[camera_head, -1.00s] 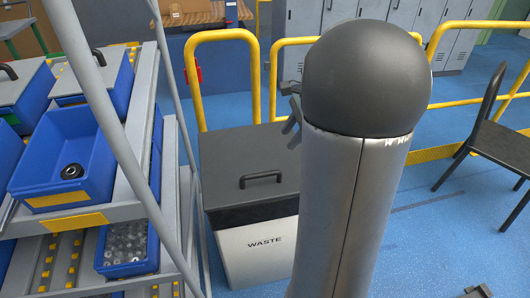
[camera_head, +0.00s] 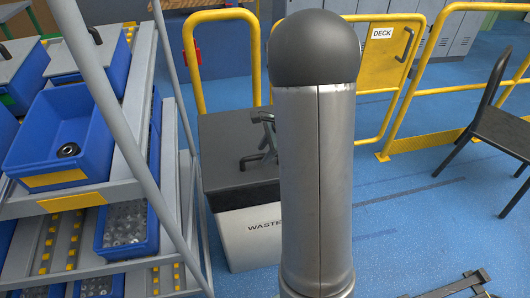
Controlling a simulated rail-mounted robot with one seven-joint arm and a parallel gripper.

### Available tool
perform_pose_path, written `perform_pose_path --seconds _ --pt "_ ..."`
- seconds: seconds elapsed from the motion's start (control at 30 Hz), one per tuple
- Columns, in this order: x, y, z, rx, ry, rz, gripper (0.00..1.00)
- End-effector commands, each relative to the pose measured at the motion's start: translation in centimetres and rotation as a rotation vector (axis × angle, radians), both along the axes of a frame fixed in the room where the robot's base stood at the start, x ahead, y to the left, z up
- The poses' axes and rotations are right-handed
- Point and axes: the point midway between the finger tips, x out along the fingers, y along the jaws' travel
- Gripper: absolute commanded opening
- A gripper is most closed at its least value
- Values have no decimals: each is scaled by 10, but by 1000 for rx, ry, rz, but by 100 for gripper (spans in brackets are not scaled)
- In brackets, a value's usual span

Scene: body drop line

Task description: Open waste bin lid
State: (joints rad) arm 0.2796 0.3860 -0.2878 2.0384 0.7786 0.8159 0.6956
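The waste bin (camera_head: 251,240) stands at the centre left, a pale box marked WASTE with its dark lid (camera_head: 222,140) shut. A black bar handle (camera_head: 250,161) is on the lid, and its right end is partly covered. My gripper (camera_head: 265,138) is over the right part of the lid, close to the handle's right end. It is small, dark and partly hidden behind my arm. I cannot tell whether it touches the handle or how far its fingers are apart.
A grey rack (camera_head: 135,165) with blue boxes (camera_head: 62,137) stands close to the bin's left. Yellow railings (camera_head: 255,55) run behind the bin, with a yellow DECK gate (camera_head: 383,60) to the right. A black chair (camera_head: 500,125) stands far right.

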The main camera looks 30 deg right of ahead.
Motion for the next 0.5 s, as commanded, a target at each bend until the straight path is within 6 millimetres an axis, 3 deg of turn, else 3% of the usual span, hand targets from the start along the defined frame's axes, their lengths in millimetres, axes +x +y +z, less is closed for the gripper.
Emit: perform_pose_path --seconds 0.37,0.5 --pt "2 2 -5 0 0 1 38" --pt "2 2 -5 0 0 1 0"
